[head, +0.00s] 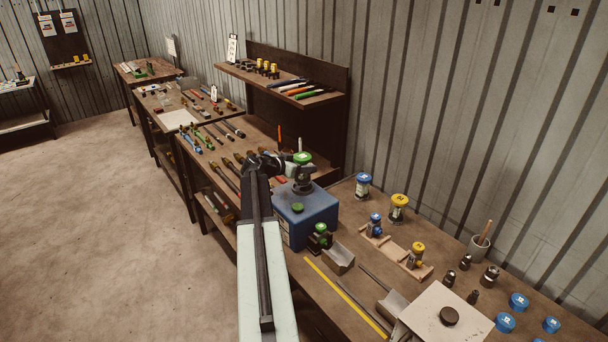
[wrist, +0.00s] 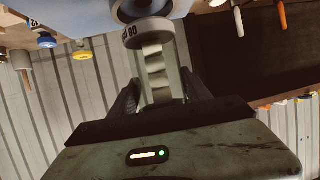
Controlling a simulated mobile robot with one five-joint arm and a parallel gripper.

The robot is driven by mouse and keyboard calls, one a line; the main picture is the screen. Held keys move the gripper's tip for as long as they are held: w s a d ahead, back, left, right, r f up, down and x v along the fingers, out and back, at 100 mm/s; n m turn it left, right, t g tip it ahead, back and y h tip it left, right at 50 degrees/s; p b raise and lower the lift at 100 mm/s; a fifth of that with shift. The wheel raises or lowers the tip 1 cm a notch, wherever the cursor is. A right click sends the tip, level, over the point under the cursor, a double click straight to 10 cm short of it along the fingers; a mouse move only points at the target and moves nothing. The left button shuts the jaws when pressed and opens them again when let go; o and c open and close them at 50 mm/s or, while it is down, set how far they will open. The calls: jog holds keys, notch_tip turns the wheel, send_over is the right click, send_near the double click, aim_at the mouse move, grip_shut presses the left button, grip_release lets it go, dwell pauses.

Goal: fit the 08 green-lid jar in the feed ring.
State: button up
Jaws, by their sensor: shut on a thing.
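The green-lid jar (head: 302,158) is upright above the blue machine (head: 318,213) in the head view. My gripper (wrist: 160,92) is shut on the jar's pale body (wrist: 156,65), one dark finger on each side. In the wrist view, a grey ring marked 08 (wrist: 150,33) lies at the jar's far end, against the machine's dark top fitting. The dark feed ring (head: 302,185) is directly below the jar in the head view. I cannot tell how deep the jar sits in it. The lid is hidden in the wrist view.
Blue-lid and yellow-lid jars (head: 398,205) stand to the right, some in a wooden rack (head: 392,252). A shelf (head: 290,88) rises behind left.

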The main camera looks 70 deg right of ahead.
jog(key=f+b, duration=0.4)
jog(key=shift+d, duration=0.2)
jog(key=shift+r, duration=0.2)
jog(key=o, duration=1.6)
jog(key=shift+c, duration=0.2)
jog(key=shift+w+a+r+p, duration=0.1)
jog(key=shift+a+r+p, duration=0.1)
jog(key=shift+p, duration=0.25)
jog(key=p+v, duration=0.4)
jog(key=v, duration=0.7)
jog(key=shift+a, duration=0.2)
jog(key=shift+w+r, duration=0.1)
jog(key=shift+w, duration=0.1)
